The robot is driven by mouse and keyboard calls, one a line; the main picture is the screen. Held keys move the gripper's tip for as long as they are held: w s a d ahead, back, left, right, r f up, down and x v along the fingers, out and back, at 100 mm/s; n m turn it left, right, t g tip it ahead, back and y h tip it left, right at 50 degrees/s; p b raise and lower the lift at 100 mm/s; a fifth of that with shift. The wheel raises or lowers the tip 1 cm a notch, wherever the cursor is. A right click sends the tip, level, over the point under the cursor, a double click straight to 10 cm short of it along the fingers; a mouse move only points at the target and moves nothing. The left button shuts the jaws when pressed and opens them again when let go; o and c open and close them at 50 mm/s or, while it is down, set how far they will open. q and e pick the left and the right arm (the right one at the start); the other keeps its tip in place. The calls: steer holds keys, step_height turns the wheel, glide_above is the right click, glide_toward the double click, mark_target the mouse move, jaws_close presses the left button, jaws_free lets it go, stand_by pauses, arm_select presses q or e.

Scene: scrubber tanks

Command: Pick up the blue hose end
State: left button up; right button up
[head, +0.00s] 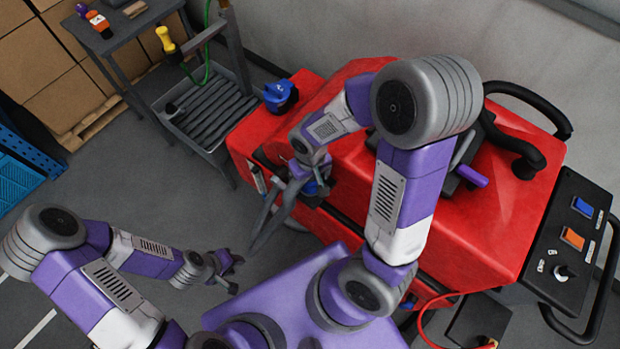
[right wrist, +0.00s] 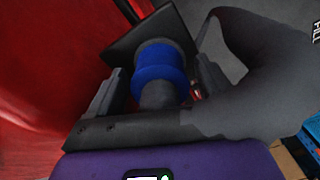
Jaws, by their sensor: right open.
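The blue hose end (right wrist: 158,66) is a ribbed blue collar on a dark grey stub, in the middle of the right wrist view. In the head view a small blue part of it (head: 312,187) shows at the side of the red machine, mostly covered by my gripper. My right gripper (head: 304,176) is there, open, with one finger on each side of the blue collar in the wrist view (right wrist: 156,88). Whether the fingers touch it I cannot tell. My left gripper (head: 229,272) is open and empty above the floor at lower left.
The red scrubber machine (head: 470,225) fills the right side, with a blue cap (head: 281,96) on top and a black control panel (head: 568,250). A dark grey hose (right wrist: 265,75) curves close beside my right gripper.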

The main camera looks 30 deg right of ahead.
steer(key=shift+c, duration=0.5)
steer(key=c, duration=1.1)
step_height(320, 180, up, 10)
steer(key=shift+r+p, duration=0.1)
steer(key=shift+p, duration=0.75)
step_height(320, 180, up, 3)
steer(key=shift+f+p, duration=0.1)
steer(key=shift+p, duration=1.05)
steer(key=shift+a, duration=0.1)
steer(key=a, duration=0.1)
steer(key=s+a, duration=0.1)
steer(key=a, duration=0.1)
steer(key=s+a, duration=0.1)
steer(key=shift+a, duration=0.25)
